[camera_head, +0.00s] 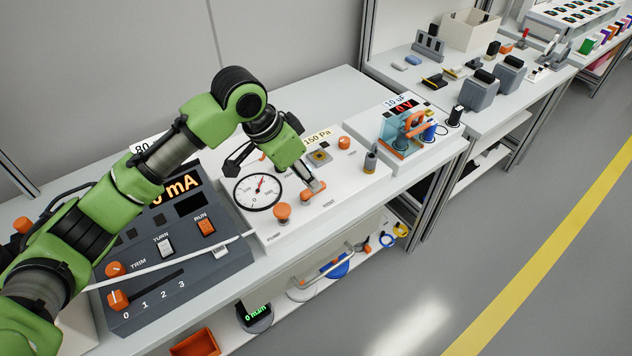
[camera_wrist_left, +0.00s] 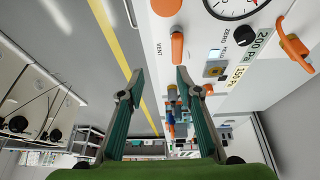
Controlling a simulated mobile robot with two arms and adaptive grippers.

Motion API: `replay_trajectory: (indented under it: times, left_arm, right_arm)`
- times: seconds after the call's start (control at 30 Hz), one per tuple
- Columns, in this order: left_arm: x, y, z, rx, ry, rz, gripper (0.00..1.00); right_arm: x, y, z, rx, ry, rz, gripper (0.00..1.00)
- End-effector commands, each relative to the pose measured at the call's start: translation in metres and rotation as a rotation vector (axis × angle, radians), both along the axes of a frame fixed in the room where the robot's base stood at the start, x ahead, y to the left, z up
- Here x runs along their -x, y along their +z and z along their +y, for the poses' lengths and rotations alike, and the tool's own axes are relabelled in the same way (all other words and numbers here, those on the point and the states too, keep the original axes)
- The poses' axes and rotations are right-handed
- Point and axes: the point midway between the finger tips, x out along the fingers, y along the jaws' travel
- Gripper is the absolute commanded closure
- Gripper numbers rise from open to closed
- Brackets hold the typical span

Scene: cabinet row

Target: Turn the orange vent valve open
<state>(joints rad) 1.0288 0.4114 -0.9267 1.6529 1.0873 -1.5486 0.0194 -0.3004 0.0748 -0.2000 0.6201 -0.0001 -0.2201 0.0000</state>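The orange vent valve (camera_head: 306,196) is a small lever handle on the white gauge panel (camera_head: 350,183). In the left wrist view the valve (camera_wrist_left: 177,48) stands beside the label VENT, just past the tip of the right-hand finger. My left gripper (camera_head: 316,186) is over the panel at the valve and partly covers it in the head view. In the left wrist view the left gripper (camera_wrist_left: 159,76) has its fingers apart with nothing between them. The valve does not lie between the fingers; whether a finger touches it I cannot tell. My right gripper is not in view.
A round gauge (camera_head: 258,191) and an orange pump knob (camera_head: 282,212) are close by on the panel. Another orange knob (camera_head: 344,142) is farther back. A dark control box (camera_head: 180,262) stands to the left under my arm. The floor in front is clear.

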Motion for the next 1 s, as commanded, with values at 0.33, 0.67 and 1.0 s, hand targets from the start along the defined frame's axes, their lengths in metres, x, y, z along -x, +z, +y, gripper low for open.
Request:
replay_trajectory:
  times: [0.33,0.67,1.0]
  left_arm:
    - [-0.025,0.037,0.018,-0.037,0.022,-0.002,0.68]
    - [-0.036,-0.014,0.001,-0.037,0.021,0.002,0.68]
    - [-0.051,-0.072,-0.019,-0.036,0.021,-0.002,0.68]
  right_arm:
    - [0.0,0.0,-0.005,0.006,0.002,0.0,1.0]
    - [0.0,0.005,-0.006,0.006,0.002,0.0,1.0]
    - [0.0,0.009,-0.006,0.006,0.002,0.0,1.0]
